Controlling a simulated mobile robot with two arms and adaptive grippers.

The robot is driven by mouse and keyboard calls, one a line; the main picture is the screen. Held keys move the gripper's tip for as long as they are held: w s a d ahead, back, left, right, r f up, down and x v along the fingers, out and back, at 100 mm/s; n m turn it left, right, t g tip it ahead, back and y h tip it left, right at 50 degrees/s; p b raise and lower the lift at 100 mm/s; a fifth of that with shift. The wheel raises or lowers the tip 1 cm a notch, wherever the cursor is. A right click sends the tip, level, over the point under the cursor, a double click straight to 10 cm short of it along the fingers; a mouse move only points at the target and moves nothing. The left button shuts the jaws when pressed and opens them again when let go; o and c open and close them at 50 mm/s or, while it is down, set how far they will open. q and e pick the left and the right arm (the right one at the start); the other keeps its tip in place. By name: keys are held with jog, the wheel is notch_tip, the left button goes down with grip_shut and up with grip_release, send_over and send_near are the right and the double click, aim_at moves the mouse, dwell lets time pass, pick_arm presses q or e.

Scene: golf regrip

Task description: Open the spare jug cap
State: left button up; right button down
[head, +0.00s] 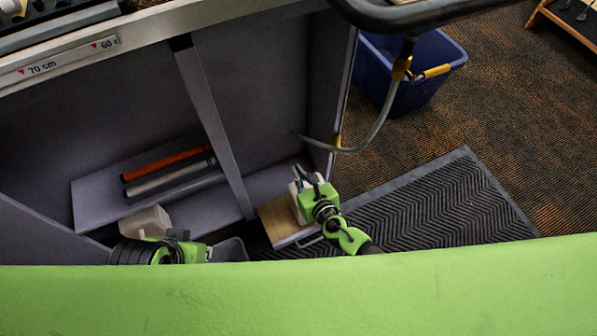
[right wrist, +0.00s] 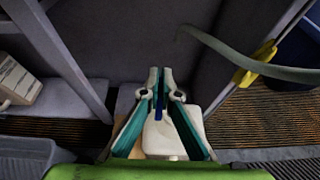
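A white jug (head: 297,203) stands on a wooden board at my right gripper, mostly hidden by it. My right gripper (head: 305,174) is over the jug's top. In the right wrist view its two teal-padded fingers (right wrist: 161,76) reach past the white jug (right wrist: 188,127), with a narrow gap at the tips. A small blue part (right wrist: 159,106), perhaps the cap, shows between the fingers; contact is unclear. A second, cream jug (head: 147,222) is at the lower left, close to my left gripper (head: 185,243), whose fingers are too small and covered to read.
A shelf (head: 92,196) holds an orange rod (head: 166,163) and a pale rod (head: 170,178). A grey post (head: 212,120) divides the bays. A hose (head: 375,132) hangs near a blue bin (head: 410,90). The ribbed mat (head: 440,205) at right is clear.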

jog(key=shift+s+f, duration=0.25)
jog(key=shift+f, duration=0.1)
dwell(0.5)
jog(key=c, duration=2.6)
grip_release()
jog(key=shift+o, duration=0.2)
jog(key=shift+s, duration=0.1)
